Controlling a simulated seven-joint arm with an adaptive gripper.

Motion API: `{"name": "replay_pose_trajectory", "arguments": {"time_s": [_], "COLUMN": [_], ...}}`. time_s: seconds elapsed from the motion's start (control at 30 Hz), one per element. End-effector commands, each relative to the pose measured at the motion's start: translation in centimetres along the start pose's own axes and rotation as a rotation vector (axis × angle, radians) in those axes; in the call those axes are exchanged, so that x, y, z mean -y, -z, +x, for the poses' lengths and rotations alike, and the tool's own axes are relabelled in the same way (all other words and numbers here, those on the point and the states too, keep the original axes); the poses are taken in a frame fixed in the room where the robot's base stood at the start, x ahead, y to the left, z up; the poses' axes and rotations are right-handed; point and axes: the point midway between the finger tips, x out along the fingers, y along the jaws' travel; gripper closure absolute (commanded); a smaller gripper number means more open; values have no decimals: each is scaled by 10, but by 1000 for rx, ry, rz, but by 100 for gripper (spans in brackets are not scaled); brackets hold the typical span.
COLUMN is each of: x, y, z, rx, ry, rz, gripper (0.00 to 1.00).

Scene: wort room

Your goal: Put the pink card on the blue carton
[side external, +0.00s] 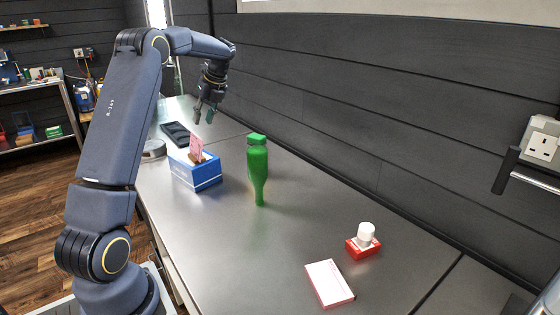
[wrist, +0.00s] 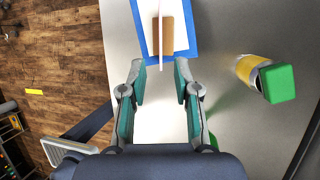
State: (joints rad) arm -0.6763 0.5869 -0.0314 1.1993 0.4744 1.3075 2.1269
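The blue carton (side external: 205,181) with a white stripe stands on the bench, left of the middle in the side view. The pink card (side external: 196,148) stands upright on top of it, beside or in a small brown block; I cannot tell which. In the wrist view the blue carton (wrist: 192,22) shows a blue rim around a pale top, with the card (wrist: 160,38) as a thin pale edge by the brown block (wrist: 167,36). My gripper (side external: 205,112) is above and beyond the carton, apart from the card. Its fingers (wrist: 159,75) are spread and empty.
A green bottle-like object (side external: 257,170) stands right of the carton, wide end up. A dark flat item (side external: 176,133) and a round grey object (side external: 153,149) lie near the carton. A white box (side external: 329,283) and a red box with a white-capped item (side external: 364,246) are nearer the front.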

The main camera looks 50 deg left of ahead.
Motion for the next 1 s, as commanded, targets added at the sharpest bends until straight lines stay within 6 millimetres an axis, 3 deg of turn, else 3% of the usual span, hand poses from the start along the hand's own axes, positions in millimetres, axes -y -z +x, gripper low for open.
{"name": "replay_pose_trajectory", "arguments": {"time_s": [0.07,0.17,0.3,0.4,0.5,0.6,0.7,0.83,1.0], "x": [2,-1,-28,-60,-95,-125,-145,-157,-159], "y": [19,64,152,215,271,313,341,358,361], "z": [-27,-73,-132,-155,-160,-154,-144,-135,-132], "rx": [2,-22,-149,-301,-479,-643,-765,-846,-862], "ry": [49,151,305,375,392,361,312,262,247], "rz": [-76,-268,-631,-895,-1140,-1338,-1476,-1572,-1597], "gripper": [69,69,69,69,69,69,69,69,69]}}
